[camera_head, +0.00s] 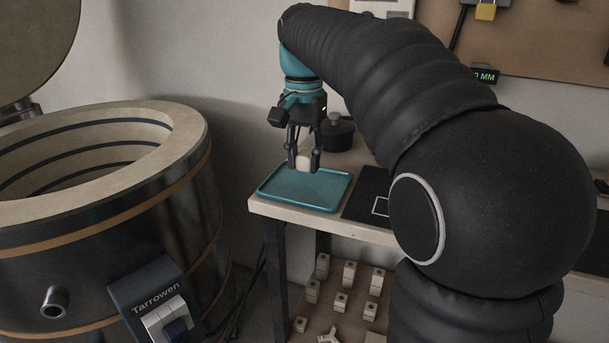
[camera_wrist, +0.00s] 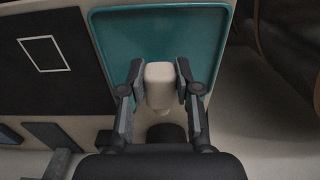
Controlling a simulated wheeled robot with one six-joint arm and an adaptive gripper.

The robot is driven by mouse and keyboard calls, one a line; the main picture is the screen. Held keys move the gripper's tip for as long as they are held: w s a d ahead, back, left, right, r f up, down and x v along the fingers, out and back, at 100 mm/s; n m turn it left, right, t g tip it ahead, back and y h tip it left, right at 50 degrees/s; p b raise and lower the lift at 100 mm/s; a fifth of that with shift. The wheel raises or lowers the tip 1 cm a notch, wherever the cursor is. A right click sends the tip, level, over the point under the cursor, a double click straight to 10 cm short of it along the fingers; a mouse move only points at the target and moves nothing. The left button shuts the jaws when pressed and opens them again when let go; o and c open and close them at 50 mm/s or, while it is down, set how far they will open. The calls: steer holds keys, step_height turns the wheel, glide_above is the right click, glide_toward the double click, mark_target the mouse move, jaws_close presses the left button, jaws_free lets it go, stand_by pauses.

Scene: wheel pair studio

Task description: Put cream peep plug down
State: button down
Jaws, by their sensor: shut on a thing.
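The cream peep plug (camera_wrist: 159,85) is a small pale block with a narrower end. My gripper (camera_wrist: 158,80) is shut on it, with one finger on each side. In the head view the plug (camera_head: 304,162) shows between the fingertips of my gripper (camera_head: 304,164), over the back part of a teal tray (camera_head: 332,206). The tray also shows in the wrist view (camera_wrist: 215,45), behind the plug. I cannot tell whether the plug touches the tray. The rest of the tray's surface looks empty.
The tray lies on a pale bench top (camera_head: 262,207), beside a black mat with a white outline (camera_head: 367,190). A dark lidded pot (camera_head: 337,132) stands behind. An open round kiln (camera_head: 190,150) is at left. Several pale blocks (camera_head: 349,272) stand on a lower shelf.

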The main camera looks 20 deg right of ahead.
mark_target(303, 170)
steer(key=shift+f, duration=2)
steer(key=shift+b, duration=0.3)
steer(key=shift+f, duration=0.2)
steer(key=c, duration=0.8)
jaws_free()
steer(key=shift+r, duration=0.1)
step_height(303, 170, up, 12)
steer(key=shift+r+p, duration=0.15)
steer(key=shift+p, duration=0.6)
steer(key=shift+s, duration=0.1)
